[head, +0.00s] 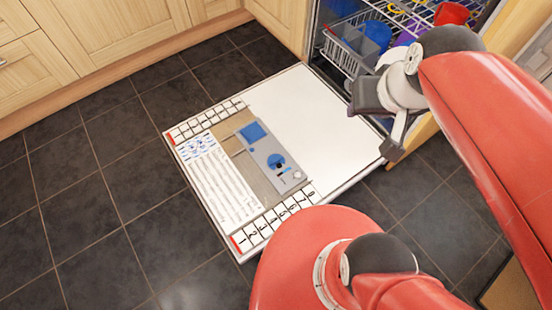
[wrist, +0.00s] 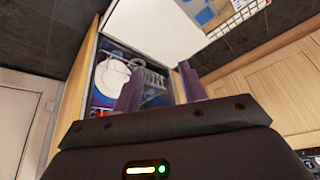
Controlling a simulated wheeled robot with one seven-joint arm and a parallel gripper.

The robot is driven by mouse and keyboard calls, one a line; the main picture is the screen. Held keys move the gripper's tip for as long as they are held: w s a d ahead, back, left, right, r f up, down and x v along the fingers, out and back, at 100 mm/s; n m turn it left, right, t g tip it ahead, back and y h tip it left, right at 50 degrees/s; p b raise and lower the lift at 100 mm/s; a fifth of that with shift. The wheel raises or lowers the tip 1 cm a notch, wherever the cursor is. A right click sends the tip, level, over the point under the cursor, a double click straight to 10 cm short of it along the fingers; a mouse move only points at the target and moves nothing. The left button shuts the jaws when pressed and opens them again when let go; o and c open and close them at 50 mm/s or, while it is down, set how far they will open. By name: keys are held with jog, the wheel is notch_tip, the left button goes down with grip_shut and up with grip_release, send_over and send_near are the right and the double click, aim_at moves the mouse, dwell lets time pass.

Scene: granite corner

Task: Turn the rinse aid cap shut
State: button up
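The dispenser panel (head: 263,149) is a grey strip set in the lowered dishwasher door. A round blue cap (head: 276,162), which looks like the rinse aid cap, sits on its near half. I cannot tell from here how far it is turned. A blue square lid (head: 252,132) is at the panel's far end. In the wrist view, part of the panel (wrist: 207,14) shows at the top edge; the round cap is not clear there. My gripper (wrist: 159,69) is open and empty, its two purple fingers apart. In the head view it is above and right of the cap, well apart from it.
The white dishwasher door (head: 305,106) lies open over dark floor tiles, with numbered strips along its edges. The rack (head: 345,53) holds dishes, including a red cup (head: 451,14). Wooden cabinets (head: 110,35) stand behind. Space above the door is clear.

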jog(key=o, duration=0.5)
jog(key=w+a+f, duration=0.1)
jog(key=w+f, duration=0.1)
jog(key=w+a+f+n+g+b, duration=0.1)
jog(key=w+a+f, duration=0.1)
jog(key=f, duration=0.1)
jog(key=w+a+f+n+g+y, duration=0.1)
jog(key=w+a+f, duration=0.1)
jog(key=w, duration=0.1)
jog(key=shift+f+b, duration=0.15)
jog(key=shift+b, duration=0.25)
jog(key=n+g+h+b, duration=0.1)
jog(key=n+g+b, duration=0.2)
jog(key=n+b, duration=0.1)
send_over(276, 160)
jog(key=d, duration=0.1)
notch_tip(276, 160, down, 27)
jog(key=shift+n+h, duration=0.5)
jog(key=f, duration=0.4)
jog(key=f+b, duration=0.1)
jog(key=f, duration=0.3)
jog(key=a+f+b, duration=0.1)
jog(key=f, duration=0.3)
jog(key=shift+f+b, duration=0.35)
jog(key=shift+f, duration=0.25)
jog(key=c, duration=1)
